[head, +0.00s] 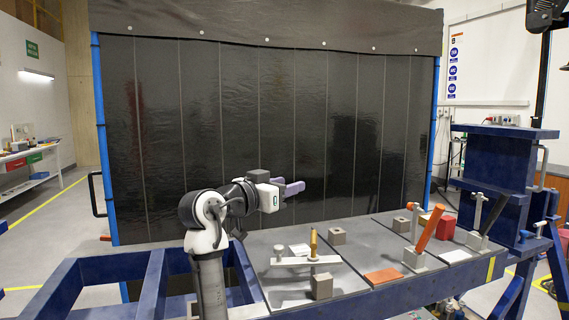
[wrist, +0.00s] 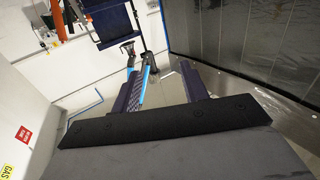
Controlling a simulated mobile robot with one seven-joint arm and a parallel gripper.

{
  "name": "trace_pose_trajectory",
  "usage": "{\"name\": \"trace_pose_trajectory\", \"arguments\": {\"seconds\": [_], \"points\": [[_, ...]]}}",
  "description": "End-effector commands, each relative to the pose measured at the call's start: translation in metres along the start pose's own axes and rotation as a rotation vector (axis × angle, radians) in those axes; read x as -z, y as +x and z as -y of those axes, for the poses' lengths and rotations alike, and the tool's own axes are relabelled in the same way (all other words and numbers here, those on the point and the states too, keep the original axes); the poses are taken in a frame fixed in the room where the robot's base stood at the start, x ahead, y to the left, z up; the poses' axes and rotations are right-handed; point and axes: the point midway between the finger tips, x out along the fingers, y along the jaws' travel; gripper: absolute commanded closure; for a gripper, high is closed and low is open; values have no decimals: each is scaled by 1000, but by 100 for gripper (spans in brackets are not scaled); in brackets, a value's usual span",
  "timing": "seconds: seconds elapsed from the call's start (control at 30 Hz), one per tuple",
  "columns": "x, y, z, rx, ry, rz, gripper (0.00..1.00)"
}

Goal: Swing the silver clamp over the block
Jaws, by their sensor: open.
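The silver clamp (head: 318,261) is a pale flat bar on the left section of the bench in the head view. A round silver knob (head: 278,253) stands at its left end and an upright brass-coloured handle (head: 313,243) near its middle. A grey block (head: 321,286) sits in front of the bar, and another grey block (head: 338,236) sits behind it to the right. My gripper (head: 293,188) is raised above and behind the clamp, apart from it, pointing right. In the wrist view my gripper (wrist: 164,88) has its two fingers apart with nothing between them; clamp and blocks are not seen there.
Flat plates, one orange (head: 383,276), lie on the bench. A dark curtain (head: 260,130) hangs behind. The air around my gripper is free.

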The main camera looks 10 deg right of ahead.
Motion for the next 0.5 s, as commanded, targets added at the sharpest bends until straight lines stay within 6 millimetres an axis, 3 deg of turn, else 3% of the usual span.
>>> {"name": "trace_pose_trajectory", "arguments": {"seconds": [0.23,0.5], "points": [[43,0,0,-1,1,0,56],[60,0,0,-1,-1,1,56]]}}
